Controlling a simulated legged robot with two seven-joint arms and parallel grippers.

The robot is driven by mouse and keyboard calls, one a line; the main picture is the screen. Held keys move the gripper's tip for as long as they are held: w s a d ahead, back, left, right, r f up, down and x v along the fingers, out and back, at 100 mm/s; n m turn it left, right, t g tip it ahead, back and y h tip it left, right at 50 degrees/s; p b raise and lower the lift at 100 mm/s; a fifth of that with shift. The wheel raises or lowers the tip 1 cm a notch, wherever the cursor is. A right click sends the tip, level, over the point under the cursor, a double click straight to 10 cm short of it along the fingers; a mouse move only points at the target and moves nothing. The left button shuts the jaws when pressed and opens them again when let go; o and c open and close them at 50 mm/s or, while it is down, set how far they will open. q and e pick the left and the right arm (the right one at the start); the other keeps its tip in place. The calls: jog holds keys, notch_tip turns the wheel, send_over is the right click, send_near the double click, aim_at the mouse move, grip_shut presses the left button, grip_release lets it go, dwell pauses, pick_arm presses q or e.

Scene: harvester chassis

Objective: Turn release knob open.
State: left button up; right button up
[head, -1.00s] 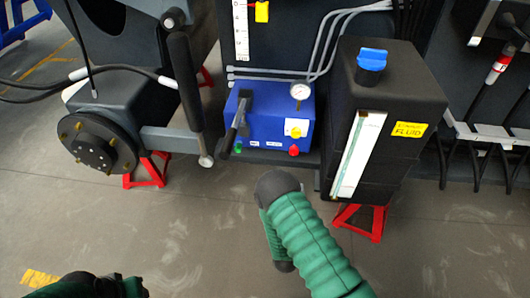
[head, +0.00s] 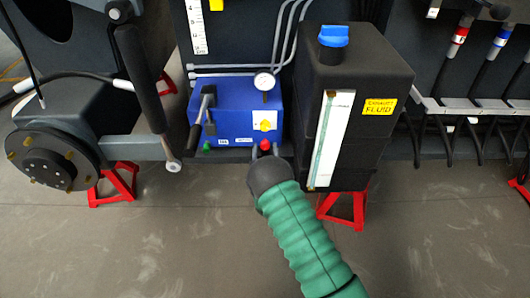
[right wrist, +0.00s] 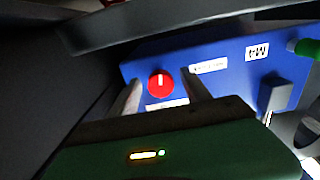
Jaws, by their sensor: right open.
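A blue box (head: 235,108) carries a red knob (head: 265,145) low on its front, at the right. In the right wrist view the round red knob (right wrist: 160,84) has a white mark pointing up. My right gripper (head: 264,151) is at the box's lower front edge. In the right wrist view its open fingers (right wrist: 161,92) stand on either side of the red knob, with gaps; I cannot tell whether the tips reach past it. A green knob (head: 207,146) sits at the lower left, and a yellow knob (head: 265,125) above the red one. My left gripper is out of view.
A black tank (head: 350,95) with a blue cap (head: 333,35) stands close on the right. A black-handled lever (head: 200,118) is on the box's left. The floor in front is clear.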

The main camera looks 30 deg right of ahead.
grip_shut()
jog(key=shift+a+r+n+p, duration=0.1)
jog(key=shift+r+n+p, duration=0.05)
jog(key=shift+n+p, duration=0.45)
jog(key=shift+n, duration=0.6)
grip_release()
jog(key=shift+s, duration=0.1)
